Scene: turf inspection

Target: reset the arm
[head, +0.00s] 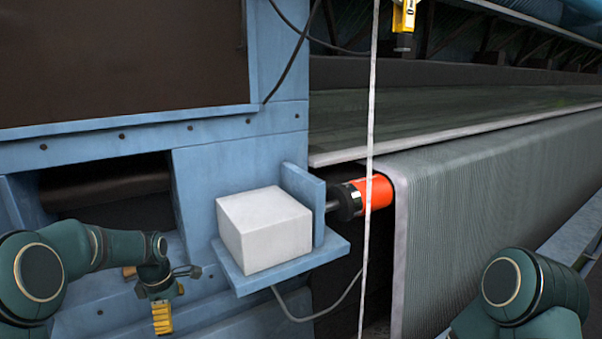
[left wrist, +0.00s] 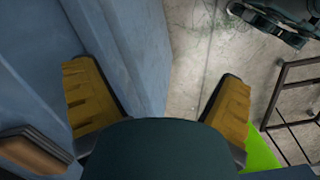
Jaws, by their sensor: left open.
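My left arm comes in from the lower left of the head view, bent at the elbow. My left gripper (head: 162,318) points down in front of the blue machine frame, with its yellow fingers low in the view. In the left wrist view the two yellow fingers of this gripper (left wrist: 158,78) stand wide apart with nothing between them. Pale floor and a blue panel (left wrist: 110,50) show beyond them. My right arm's rounded dark green joint (head: 515,290) shows at the lower right of the head view; its gripper is out of the picture.
A white box (head: 264,228) sits on a blue bracket (head: 300,270), beside a red-orange cylinder (head: 375,192). A grey-green turf belt (head: 500,200) runs at the right. A yellow device (head: 404,16) hangs above. A thin pale strip (head: 371,100) and loose cables cross the middle.

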